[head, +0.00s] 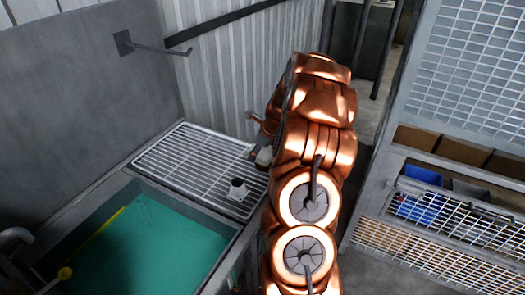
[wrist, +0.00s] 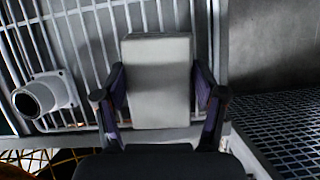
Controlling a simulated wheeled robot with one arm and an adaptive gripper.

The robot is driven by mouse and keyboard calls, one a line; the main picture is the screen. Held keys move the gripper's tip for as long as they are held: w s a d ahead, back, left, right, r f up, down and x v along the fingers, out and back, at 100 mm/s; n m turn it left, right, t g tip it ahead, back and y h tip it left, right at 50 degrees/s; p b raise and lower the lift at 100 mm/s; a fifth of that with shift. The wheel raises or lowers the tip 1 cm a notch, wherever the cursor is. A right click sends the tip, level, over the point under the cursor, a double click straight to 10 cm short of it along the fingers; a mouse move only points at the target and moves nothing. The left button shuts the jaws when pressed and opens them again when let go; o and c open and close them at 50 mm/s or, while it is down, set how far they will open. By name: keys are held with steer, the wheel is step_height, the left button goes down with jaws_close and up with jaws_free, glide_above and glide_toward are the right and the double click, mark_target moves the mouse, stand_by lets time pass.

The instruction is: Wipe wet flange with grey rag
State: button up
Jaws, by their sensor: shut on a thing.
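The grey rag (wrist: 160,65) looks like a light grey rectangular pad in the wrist view. My gripper (wrist: 158,93) is shut on it, with one finger on each side. The flange (head: 237,187) is a small light-coloured pipe piece with a dark round opening, on the slatted rack in the head view. In the wrist view the flange (wrist: 42,98) lies to the left of the rag, apart from it. Whether it is wet I cannot tell. In the head view my copper-coloured arm hides most of my gripper; a pale bit of the rag (head: 264,156) shows at its left edge.
The slatted metal rack (head: 175,150) lies beside a basin with a green bottom (head: 140,245). A yellow rod (head: 95,243) lies in the basin. A wall hook (head: 150,48) sticks out above. Wire shelving with a blue bin (head: 420,207) stands at right.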

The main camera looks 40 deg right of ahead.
mark_target(269, 155)
steer(key=shift+s, duration=0.1)
stand_by(0.3)
steer(key=shift+s+d, duration=0.2)
steer(key=shift+s, duration=0.85)
steer(key=shift+s+d, duration=0.2)
steer(key=shift+s, duration=0.8)
steer(key=shift+w, duration=0.1)
steer(key=shift+w+a+p, duration=0.25)
steer(key=shift+w+p, duration=0.4)
steer(key=shift+w, duration=0.4)
steer(key=shift+w+a+p, duration=0.2)
steer(key=shift+w+p, duration=0.4)
steer(key=shift+w, duration=0.45)
steer(key=shift+s, duration=0.1)
steer(key=shift+s+d, duration=0.25)
steer(key=shift+s, duration=0.8)
steer(key=shift+s+d, duration=0.2)
steer(key=shift+s, duration=0.85)
